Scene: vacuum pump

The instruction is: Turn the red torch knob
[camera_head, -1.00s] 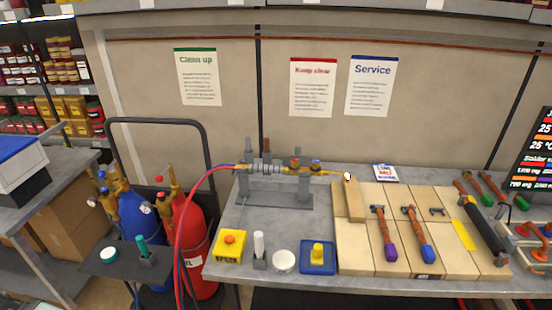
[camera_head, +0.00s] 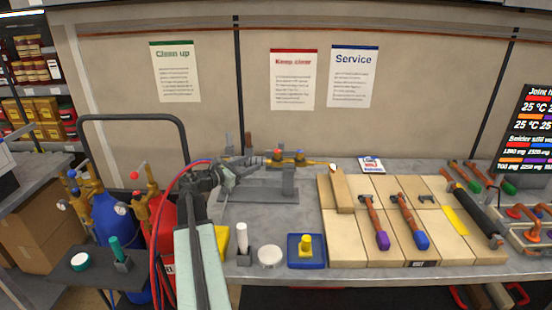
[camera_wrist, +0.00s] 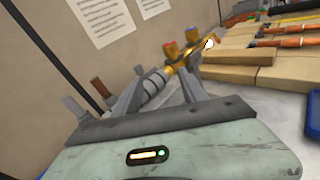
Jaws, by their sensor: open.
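The torch (camera_head: 318,161) is a brass tool lying in a grey stand (camera_head: 288,185) at the back of the bench, its tip pointing right with a small white glow. Its red knob (camera_head: 277,153) sits left of the blue knob (camera_head: 299,154) in the head view. My gripper (camera_head: 240,165) is open just left of the red knob, apart from it in the picture, and covers the torch's left part. In the wrist view the torch (camera_wrist: 178,67) and its two knobs show beyond and between my fingers (camera_wrist: 150,88). I see nothing held.
A yellow button box (camera_head: 222,238), partly behind my arm, a white cylinder (camera_head: 242,237), a white disc (camera_head: 270,256) and a blue tray (camera_head: 307,250) line the front edge. Wooden boards (camera_head: 345,240) with tools fill the right. Gas cylinders (camera_head: 112,225) stand left of the bench.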

